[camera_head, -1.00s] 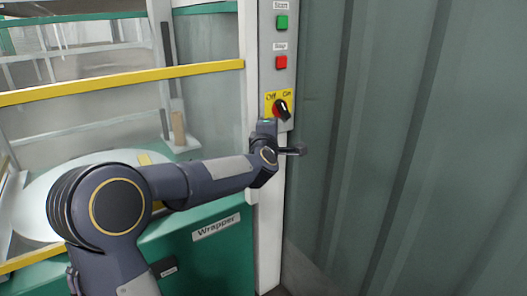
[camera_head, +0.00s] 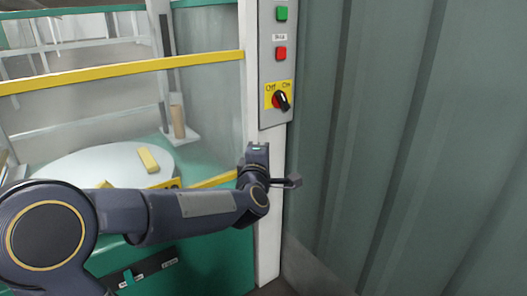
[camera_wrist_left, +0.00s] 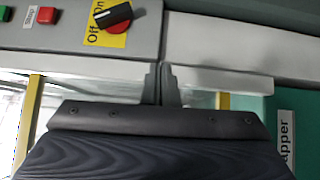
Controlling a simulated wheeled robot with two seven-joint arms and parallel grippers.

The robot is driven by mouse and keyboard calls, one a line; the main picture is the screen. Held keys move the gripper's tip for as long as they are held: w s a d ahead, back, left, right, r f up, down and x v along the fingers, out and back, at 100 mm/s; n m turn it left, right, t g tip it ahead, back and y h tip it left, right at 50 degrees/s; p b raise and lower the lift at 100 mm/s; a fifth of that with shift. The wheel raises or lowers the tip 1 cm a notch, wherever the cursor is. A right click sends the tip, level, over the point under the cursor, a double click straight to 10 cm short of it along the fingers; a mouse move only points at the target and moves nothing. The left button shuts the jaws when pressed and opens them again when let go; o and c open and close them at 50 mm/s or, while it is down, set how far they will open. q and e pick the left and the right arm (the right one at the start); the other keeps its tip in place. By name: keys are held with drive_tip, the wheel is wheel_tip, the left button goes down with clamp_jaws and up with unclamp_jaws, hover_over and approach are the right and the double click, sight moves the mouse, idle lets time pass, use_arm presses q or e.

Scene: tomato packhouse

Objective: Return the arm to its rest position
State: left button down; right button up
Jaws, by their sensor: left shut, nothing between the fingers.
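My left arm comes in from the left in the head view. Its gripper (camera_head: 257,155) is in front of the white post, below the control panel and apart from the switch. In the left wrist view the two fingers (camera_wrist_left: 161,84) are together with nothing between them. My right gripper is not in view.
The control panel (camera_head: 267,64) carries a green button (camera_head: 282,14) and a red button (camera_head: 281,53). A yellow rail (camera_head: 120,73) crosses in front of a round white turntable (camera_head: 75,172) on the green wrapper machine. A corrugated wall (camera_head: 400,150) stands close on the right.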

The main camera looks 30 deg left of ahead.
use_arm(q)
drive_tip(key=s+d+f+m+g+h, duration=0.3)
drive_tip(key=s+d+f+m+h, duration=0.15)
drive_tip(key=s+m, duration=0.4)
drive_tip(key=s+d+f+m+g+h, duration=0.35)
drive_tip(key=s+d+f+m, duration=0.2)
drive_tip(key=s, duration=0.55)
drive_tip(key=s+d+f+m+g+h, duration=0.35)
drive_tip(key=s+f+m, duration=0.25)
drive_tip(key=s, duration=0.3)
wheel_tip(320, 180, up, 35)
drive_tip(key=s+m+g+p, duration=0.1)
drive_tip(key=p, duration=3.5)
drive_tip(key=shift+s+d+y, duration=0.15)
drive_tip(key=shift+s+y, duration=0.15)
drive_tip(key=shift+y, duration=0.15)
